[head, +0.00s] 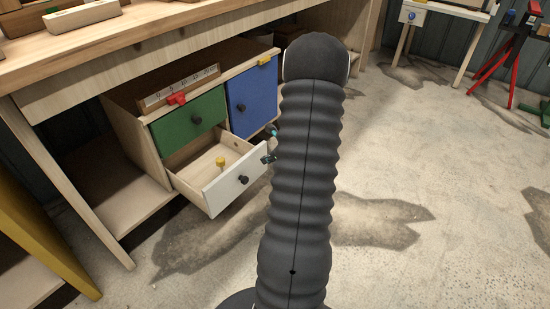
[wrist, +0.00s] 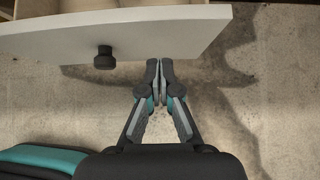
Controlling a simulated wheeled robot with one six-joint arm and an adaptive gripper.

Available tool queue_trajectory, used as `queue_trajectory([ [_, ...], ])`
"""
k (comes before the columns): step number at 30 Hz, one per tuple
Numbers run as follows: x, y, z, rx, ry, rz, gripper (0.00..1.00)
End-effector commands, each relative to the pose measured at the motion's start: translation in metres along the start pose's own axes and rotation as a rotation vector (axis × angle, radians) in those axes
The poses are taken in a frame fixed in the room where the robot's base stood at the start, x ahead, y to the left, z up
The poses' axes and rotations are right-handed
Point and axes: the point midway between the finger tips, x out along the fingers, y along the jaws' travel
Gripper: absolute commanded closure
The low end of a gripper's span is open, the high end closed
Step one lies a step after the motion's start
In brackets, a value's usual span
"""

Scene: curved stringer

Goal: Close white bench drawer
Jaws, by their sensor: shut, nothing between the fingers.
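The white bench drawer (head: 235,181) is pulled out below the green drawer front in the head view. It has a white front, bare wood sides and a dark round knob (head: 243,180). A small yellow object (head: 220,162) is inside it. My gripper (head: 267,159) is by the right end of the white front, partly hidden behind my arm. In the wrist view the white front (wrist: 165,32) spans the top, its knob (wrist: 104,57) left of my fingers. My gripper (wrist: 160,65) is shut and empty, its tips near the front's lower edge. I cannot tell whether they touch it.
The green drawer (head: 190,122) and blue door (head: 251,102) are closed. A red clamp (head: 177,98) and a ruler-like strip (head: 180,86) sit above the green drawer. The wooden workbench (head: 180,35) overhangs the cabinet. Open concrete floor (head: 420,170) lies to the right.

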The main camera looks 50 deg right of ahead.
Motion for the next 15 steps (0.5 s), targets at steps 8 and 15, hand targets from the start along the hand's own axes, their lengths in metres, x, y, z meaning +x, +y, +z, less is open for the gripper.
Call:
queue_trajectory([
  [8, 0.019, 0.0, 0.024, -0.004, -0.001, -0.001, 1.0],
  [15, 0.022, 0.0, 0.027, -0.003, -0.001, -0.001, 1.0],
])
